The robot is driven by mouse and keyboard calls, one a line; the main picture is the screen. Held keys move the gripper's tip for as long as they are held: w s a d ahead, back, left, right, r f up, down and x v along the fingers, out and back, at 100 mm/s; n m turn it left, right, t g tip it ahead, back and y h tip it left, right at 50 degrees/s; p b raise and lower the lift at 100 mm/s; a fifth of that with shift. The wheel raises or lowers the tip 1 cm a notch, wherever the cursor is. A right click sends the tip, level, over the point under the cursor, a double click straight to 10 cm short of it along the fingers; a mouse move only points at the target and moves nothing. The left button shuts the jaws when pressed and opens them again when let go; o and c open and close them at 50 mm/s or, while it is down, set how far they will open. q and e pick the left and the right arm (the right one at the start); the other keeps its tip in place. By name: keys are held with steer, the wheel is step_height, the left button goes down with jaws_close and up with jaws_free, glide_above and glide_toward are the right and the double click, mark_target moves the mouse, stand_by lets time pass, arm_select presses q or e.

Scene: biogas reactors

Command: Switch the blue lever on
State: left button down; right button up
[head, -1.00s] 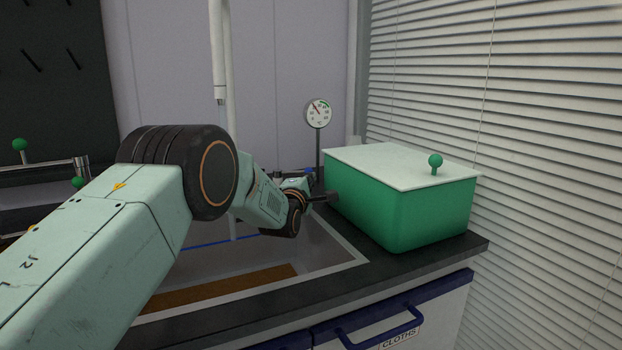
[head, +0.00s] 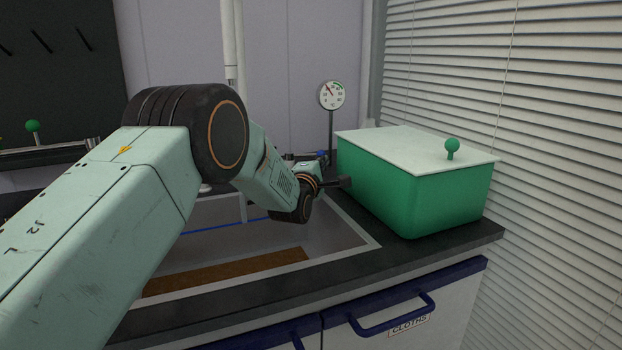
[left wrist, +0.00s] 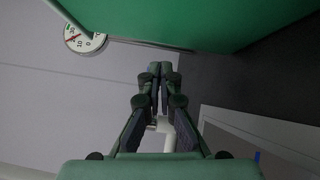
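A small blue knob (head: 322,154) shows behind my left arm, beside the gauge's post in the head view. It may be the tip of the blue lever; the rest is hidden, so I cannot tell its position. My left gripper (head: 343,182) is just in front of and below the knob, near the green box's left side. In the left wrist view the fingers (left wrist: 159,68) come together at their tips with nothing seen held. No lever can be made out there. My right gripper is not in view.
A green box (head: 420,195) with a pale lid stands on the dark counter at right. A dial gauge (head: 332,95) stands behind it; the dial also shows in the left wrist view (left wrist: 84,38). A sink (head: 330,245) lies below my left arm. Blinds are at right.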

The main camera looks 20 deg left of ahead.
arm_select(q)
steer(key=s, duration=1)
steer(key=shift+s+d+f, duration=0.3)
steer(key=shift+s+f, duration=0.1)
